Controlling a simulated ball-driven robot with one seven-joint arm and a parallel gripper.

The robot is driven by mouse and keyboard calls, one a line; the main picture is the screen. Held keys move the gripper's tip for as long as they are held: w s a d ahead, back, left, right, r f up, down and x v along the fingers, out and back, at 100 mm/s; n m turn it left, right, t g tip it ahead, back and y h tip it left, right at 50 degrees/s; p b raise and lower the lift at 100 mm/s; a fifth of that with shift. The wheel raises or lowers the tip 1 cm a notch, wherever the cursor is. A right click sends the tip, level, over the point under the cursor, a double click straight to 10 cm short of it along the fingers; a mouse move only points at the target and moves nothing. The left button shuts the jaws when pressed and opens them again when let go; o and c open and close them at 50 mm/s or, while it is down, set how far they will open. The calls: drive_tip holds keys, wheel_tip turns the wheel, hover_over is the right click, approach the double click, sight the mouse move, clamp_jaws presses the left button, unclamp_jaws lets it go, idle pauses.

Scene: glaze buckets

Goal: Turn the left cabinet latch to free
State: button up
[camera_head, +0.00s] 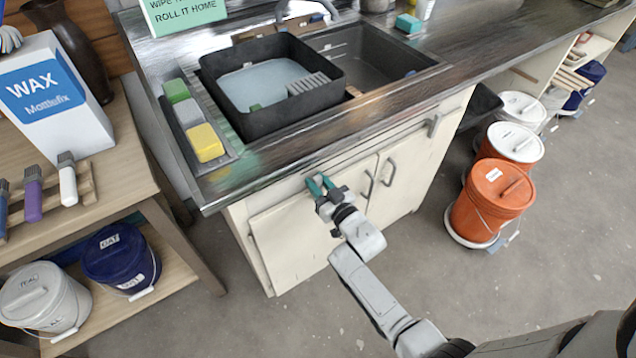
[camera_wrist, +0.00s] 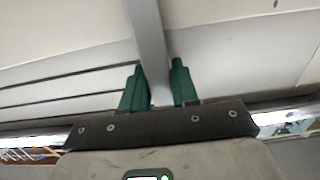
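The left cabinet latch is a grey bar (camera_wrist: 148,40) in the wrist view, running down from the top between my green fingers. In the head view it is mostly hidden by my gripper (camera_head: 320,184), at the top front of the left cabinet door (camera_head: 290,237). My gripper (camera_wrist: 158,85) has one finger on each side of the bar. The fingers are apart and very close to it; I cannot tell whether both touch it. The right latch (camera_head: 433,124) is a grey upright bar under the counter edge.
The steel counter (camera_head: 355,110) with a black basin (camera_head: 270,85) overhangs just above my gripper. Door handles (camera_head: 368,184) stick out to its right. An orange bucket (camera_head: 490,203) stands on the floor at right, and a wooden table (camera_head: 125,150) is at left.

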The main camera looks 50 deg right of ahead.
clamp_jaws()
drive_tip(key=shift+f+b, duration=0.1)
drive_tip(key=shift+b, duration=0.2)
drive_tip(key=n+b, duration=0.1)
drive_tip(key=n, duration=0.1)
drive_tip(key=b, duration=0.1)
drive_tip(key=shift+a+f+n+b, duration=0.25)
drive_tip(key=shift+a+n+b, duration=0.1)
drive_tip(key=shift+n, duration=0.05)
drive_tip(key=n+b, duration=0.3)
drive_tip(key=a+n+b, duration=0.1)
drive_tip(key=n+b, duration=0.1)
drive_tip(key=n, duration=0.1)
drive_tip(key=n+b, duration=0.3)
drive_tip(key=shift+w+a+f+b, duration=0.25)
drive_tip(key=shift+w+f+b, duration=0.05)
drive_tip(key=shift+f, duration=0.1)
